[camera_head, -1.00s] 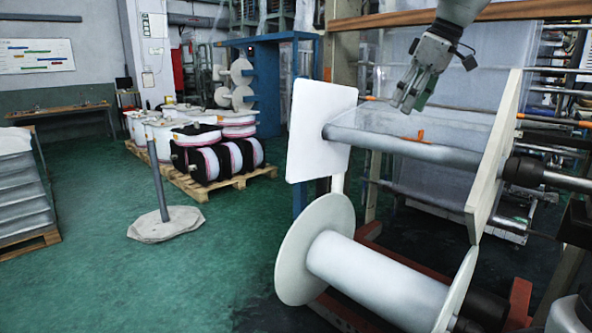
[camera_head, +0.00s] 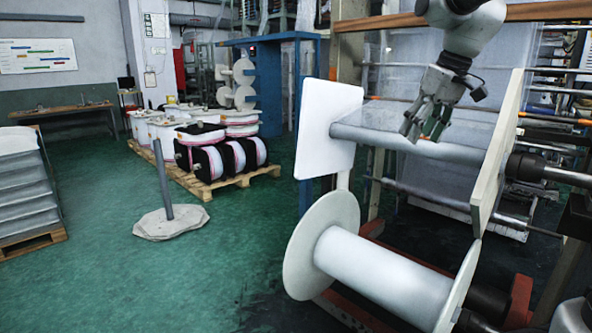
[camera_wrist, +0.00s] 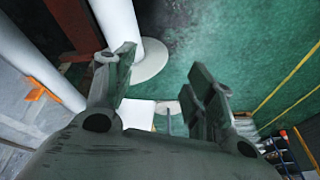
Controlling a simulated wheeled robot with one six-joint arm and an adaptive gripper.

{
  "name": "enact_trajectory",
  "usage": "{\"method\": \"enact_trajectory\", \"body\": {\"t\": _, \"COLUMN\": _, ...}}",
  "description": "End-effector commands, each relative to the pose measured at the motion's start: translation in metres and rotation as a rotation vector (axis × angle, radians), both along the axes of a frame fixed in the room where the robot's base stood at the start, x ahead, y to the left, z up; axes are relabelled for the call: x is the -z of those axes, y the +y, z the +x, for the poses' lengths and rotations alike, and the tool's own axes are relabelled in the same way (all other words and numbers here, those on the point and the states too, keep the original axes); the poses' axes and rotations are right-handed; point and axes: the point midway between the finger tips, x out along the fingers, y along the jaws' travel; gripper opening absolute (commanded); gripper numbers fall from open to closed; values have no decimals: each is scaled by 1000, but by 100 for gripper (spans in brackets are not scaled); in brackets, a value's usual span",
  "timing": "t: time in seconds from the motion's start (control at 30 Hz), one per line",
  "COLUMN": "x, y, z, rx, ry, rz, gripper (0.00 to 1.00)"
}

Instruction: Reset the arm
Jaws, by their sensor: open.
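My gripper (camera_head: 422,132) hangs at the upper right of the head view, fingers pointing down in front of the upper roller (camera_head: 378,135) and the clear film around it. In the wrist view my gripper (camera_wrist: 163,70) has its two fingers well apart, with only floor and distant things between them. It holds nothing. A small orange piece (camera_wrist: 42,90) lies on the film at the left of the wrist view. My gripper hides that spot in the head view.
A white side plate (camera_head: 328,128) and a cream plate (camera_head: 497,150) flank the upper roller. A large white spool (camera_head: 375,272) sits below. A grey post (camera_head: 164,180) on a pale base and a pallet (camera_head: 210,186) with several rolls stand left. Green floor between is clear.

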Motion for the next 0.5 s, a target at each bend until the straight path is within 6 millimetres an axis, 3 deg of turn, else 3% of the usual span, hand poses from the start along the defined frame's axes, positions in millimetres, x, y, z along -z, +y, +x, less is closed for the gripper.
{"method": "enact_trajectory", "body": {"t": 0.27, "x": 52, "y": -37, "z": -93, "rx": 235, "ry": 33, "rz": -29, "gripper": 55}}
{"method": "enact_trajectory", "body": {"t": 0.5, "x": 108, "y": -71, "z": -205, "rx": 380, "ry": 3, "rz": -63, "gripper": 55}}
